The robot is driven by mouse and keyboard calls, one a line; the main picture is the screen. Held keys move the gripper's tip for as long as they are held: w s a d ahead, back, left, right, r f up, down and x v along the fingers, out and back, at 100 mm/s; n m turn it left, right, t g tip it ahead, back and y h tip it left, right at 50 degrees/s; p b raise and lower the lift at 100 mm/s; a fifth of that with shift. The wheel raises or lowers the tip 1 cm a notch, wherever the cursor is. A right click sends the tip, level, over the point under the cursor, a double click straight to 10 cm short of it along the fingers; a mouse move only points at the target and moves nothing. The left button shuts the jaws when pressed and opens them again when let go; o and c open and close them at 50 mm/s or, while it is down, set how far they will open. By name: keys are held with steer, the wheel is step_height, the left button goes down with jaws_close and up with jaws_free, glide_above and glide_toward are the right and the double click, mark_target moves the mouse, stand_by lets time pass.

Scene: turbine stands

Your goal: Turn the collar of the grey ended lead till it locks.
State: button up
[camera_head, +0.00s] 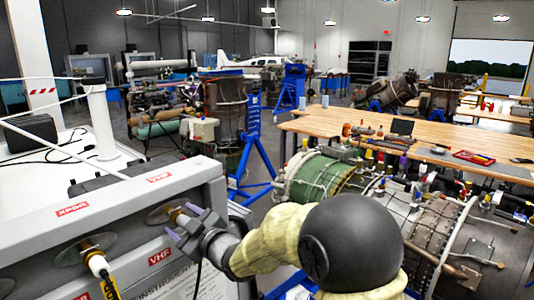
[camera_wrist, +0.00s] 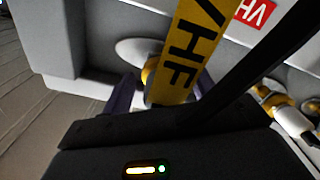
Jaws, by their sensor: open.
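My gripper (camera_head: 183,222) is open, with its purple fingers on either side of a brass fitting (camera_head: 181,216) in the upper right port of the grey panel (camera_head: 225,235). In the wrist view, a brass collar (camera_wrist: 149,72) shows against its oval plate (camera_wrist: 135,48), between the fingers. A yellow tag (camera_wrist: 185,50) marked VHF hangs across this view and hides most of the connector. I cannot tell whether the fingers touch the collar, or see its end colour. Another lead, with a pale end (camera_head: 97,263), sits in the lower left port; it also shows in the wrist view (camera_wrist: 292,121).
The panel carries red labels, including XPDR (camera_head: 72,209) and VHF (camera_head: 160,178). A second yellow tag (camera_head: 110,289) hangs from the pale-ended lead.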

steer(key=shift+w+a, duration=0.3)
steer(key=shift+a, duration=0.1)
steer(key=shift+d+b, duration=0.1)
steer(key=shift+b, duration=0.35)
steer(key=c, duration=0.9)
steer(key=o, duration=0.9)
